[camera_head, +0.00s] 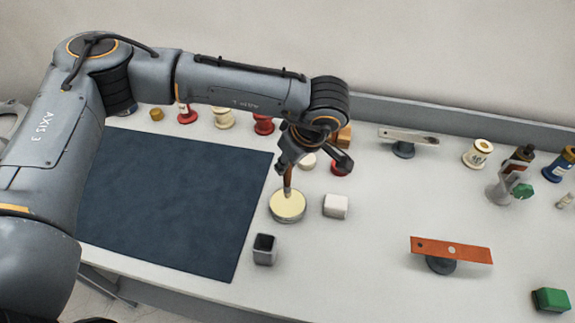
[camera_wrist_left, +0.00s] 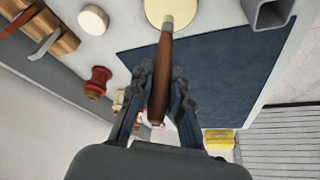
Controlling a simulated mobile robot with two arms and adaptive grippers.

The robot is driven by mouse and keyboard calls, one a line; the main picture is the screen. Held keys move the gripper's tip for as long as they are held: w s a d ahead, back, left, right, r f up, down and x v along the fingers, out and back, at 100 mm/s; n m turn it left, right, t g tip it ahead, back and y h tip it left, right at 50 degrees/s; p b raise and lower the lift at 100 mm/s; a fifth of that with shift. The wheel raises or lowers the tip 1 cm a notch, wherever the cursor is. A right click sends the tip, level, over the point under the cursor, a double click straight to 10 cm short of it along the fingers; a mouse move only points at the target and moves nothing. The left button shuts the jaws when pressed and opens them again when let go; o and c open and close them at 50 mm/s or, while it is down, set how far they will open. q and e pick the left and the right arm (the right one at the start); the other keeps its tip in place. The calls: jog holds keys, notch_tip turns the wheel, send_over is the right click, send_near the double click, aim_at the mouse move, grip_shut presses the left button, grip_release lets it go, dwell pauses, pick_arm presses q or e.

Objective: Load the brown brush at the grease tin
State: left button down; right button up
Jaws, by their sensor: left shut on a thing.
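The brown brush (camera_wrist_left: 162,75) is held upright in my left gripper (camera_head: 290,172), which is shut on its handle; it also shows in the wrist view (camera_wrist_left: 158,100). The brush's lower end is at the grease tin (camera_head: 288,206), a round tin with a pale yellow top. The tin also shows at the top of the wrist view (camera_wrist_left: 172,8). The brush tip meets the yellow surface or is just above it; I cannot tell which. My right gripper is not in view.
A dark blue mat (camera_head: 170,200) lies left of the tin. A grey square holder (camera_head: 264,250) stands in front, and a white block (camera_head: 335,206) to the right. An orange plate on a stand (camera_head: 450,250) is at the right. Several spools line the back.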

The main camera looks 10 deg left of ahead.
pick_arm(q)
jog(key=shift+r+p, duration=0.6)
jog(key=shift+r, duration=1.55)
